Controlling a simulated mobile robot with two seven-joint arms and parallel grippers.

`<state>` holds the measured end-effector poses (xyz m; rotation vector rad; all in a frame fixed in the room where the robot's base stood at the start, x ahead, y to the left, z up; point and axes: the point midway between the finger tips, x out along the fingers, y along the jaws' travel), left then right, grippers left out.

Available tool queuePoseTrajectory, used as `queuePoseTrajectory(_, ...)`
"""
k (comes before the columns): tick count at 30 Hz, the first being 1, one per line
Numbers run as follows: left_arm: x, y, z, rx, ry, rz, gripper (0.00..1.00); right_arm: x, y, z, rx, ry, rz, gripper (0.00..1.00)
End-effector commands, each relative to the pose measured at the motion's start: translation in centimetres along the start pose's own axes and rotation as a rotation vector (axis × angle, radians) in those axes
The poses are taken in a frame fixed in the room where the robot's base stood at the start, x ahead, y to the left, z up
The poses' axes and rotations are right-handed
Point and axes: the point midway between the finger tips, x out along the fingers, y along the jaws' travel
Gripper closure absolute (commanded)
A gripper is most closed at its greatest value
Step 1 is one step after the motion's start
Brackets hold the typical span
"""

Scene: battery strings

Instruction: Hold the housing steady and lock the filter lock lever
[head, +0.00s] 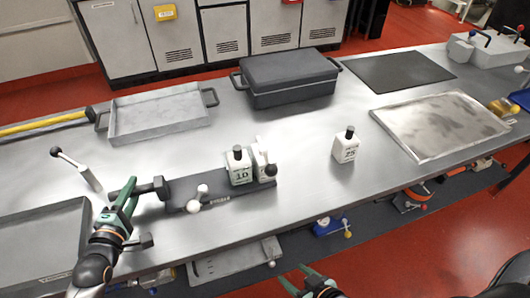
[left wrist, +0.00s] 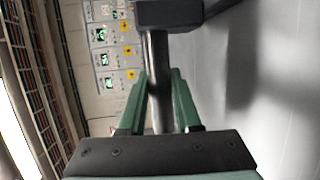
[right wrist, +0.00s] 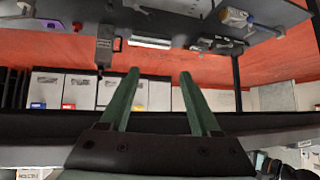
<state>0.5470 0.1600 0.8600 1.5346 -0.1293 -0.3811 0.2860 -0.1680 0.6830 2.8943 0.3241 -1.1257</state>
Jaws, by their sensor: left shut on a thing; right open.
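A dark flat housing (head: 222,196) lies on the bench, with a white block labelled 10 (head: 240,170) and another white part (head: 262,158) with a dark knob at its right end. A white lever with ball ends (head: 197,199) sits at the housing's front; I cannot tell whether it is the filter lock lever or whether it is locked. My left gripper (head: 128,192) is shut on a dark bar handle (left wrist: 158,85) at the housing's left end, with a dark block above it in the left wrist view. My right gripper (head: 303,277) is open and empty, off the bench's front edge; its fingers show apart (right wrist: 160,90).
A grey tray (head: 158,136), a dark lidded case (head: 288,95), a dark mat (head: 398,69) and a light tray (head: 485,124) lie around. A lever with a black grip (head: 75,165) is behind my left gripper. Bench front centre is clear.

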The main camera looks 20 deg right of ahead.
Motion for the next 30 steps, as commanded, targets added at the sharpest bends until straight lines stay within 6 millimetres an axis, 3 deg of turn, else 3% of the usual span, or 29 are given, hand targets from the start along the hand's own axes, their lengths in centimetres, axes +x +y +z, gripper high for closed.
queuePoseTrajectory(1, -0.1, -1.2, 0.1, 0.001, -0.001, -0.028, 1.0, -0.3, 0.1, -0.3, 0.011, 0.016, 0.0, 0.31)
queuePoseTrajectory(5, -0.1, -1.2, 0.1, -0.002, -0.001, -0.028, 1.0, -2.1, 0.8, -2.7, 0.084, 0.126, -0.012, 0.31)
queuePoseTrajectory(7, -0.1, -1.2, 0.1, -0.003, -0.001, -0.028, 1.0, -3.8, 1.2, -5.0, 0.14, 0.221, -0.028, 0.31)
queuePoseTrajectory(9, -0.1, -1.2, 0.1, -0.004, -0.002, -0.028, 1.0, -5.6, 1.4, -9.0, 0.151, 0.357, -0.039, 0.31)
queuePoseTrajectory(12, -0.1, -1.2, 0.2, -0.006, -0.002, -0.028, 1.0, -7.4, 1.2, -15.2, 0.026, 0.533, -0.001, 0.31)
queuePoseTrajectory(16, -0.1, -1.2, 0.2, -0.008, -0.002, -0.028, 1.0, -9.2, 1.1, -20.5, -0.141, 0.672, 0.077, 0.31)
queuePoseTrajectory(22, -0.1, -1.2, 0.2, -0.009, -0.002, -0.028, 1.0, -9.8, 1.0, -23.3, -0.228, 0.737, 0.126, 0.31)
queuePoseTrajectory(30, -0.1, -1.2, 0.2, -0.01, -0.003, -0.028, 1.0, -7.1, 1.1, -25.9, -0.228, 0.738, 0.125, 0.31)
